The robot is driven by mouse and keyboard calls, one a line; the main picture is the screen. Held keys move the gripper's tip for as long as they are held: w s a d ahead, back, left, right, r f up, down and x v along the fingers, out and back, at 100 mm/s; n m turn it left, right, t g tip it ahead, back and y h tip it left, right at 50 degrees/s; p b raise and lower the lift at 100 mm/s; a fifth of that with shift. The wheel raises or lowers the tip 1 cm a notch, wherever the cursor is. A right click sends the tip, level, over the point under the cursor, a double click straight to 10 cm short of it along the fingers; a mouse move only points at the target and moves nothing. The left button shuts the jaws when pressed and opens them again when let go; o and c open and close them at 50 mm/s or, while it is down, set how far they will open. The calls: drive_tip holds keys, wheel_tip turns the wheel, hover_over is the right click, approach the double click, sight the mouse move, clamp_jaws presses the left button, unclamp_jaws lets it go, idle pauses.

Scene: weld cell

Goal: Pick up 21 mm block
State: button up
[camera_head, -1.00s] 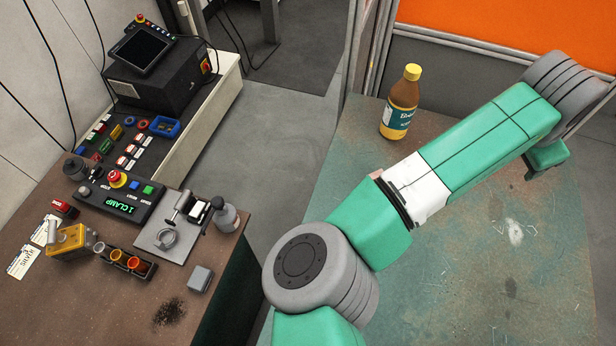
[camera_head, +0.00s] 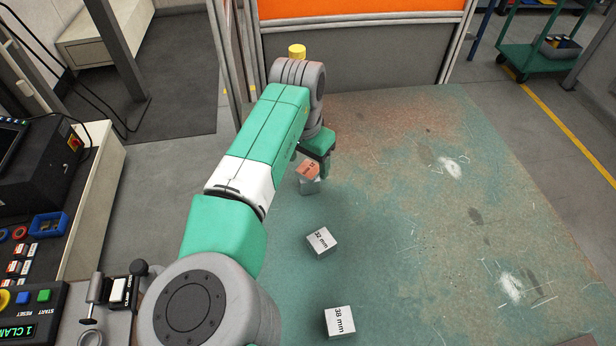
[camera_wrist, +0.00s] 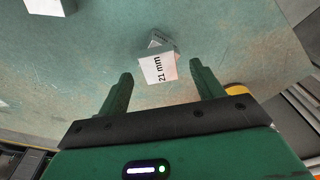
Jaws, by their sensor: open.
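The 21 mm block (camera_wrist: 158,69) shows in the wrist view with its label facing me, ahead of and between the fingertips. In the head view a small block with an orange-tinted labelled face (camera_head: 308,168) appears to be this block; it sits on or just in front of a pale grey block (camera_head: 310,187). A grey piece (camera_wrist: 157,41) also shows behind it in the wrist view. My gripper (camera_wrist: 161,73) is open and empty, its two fingers apart on either side of the block's line. In the head view my gripper (camera_head: 323,160) is close beside the block, partly hidden by my arm.
The 32 mm block (camera_head: 321,242) and 38 mm block (camera_head: 339,321) lie nearer on the worn green table (camera_head: 420,220). The table's right side is mostly clear.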

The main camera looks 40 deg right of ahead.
wheel_tip(320, 180, down, 2)
drive_tip(key=shift+d, duration=0.1)
drive_tip(key=shift+r, duration=0.1)
drive_tip(key=c, duration=1.1)
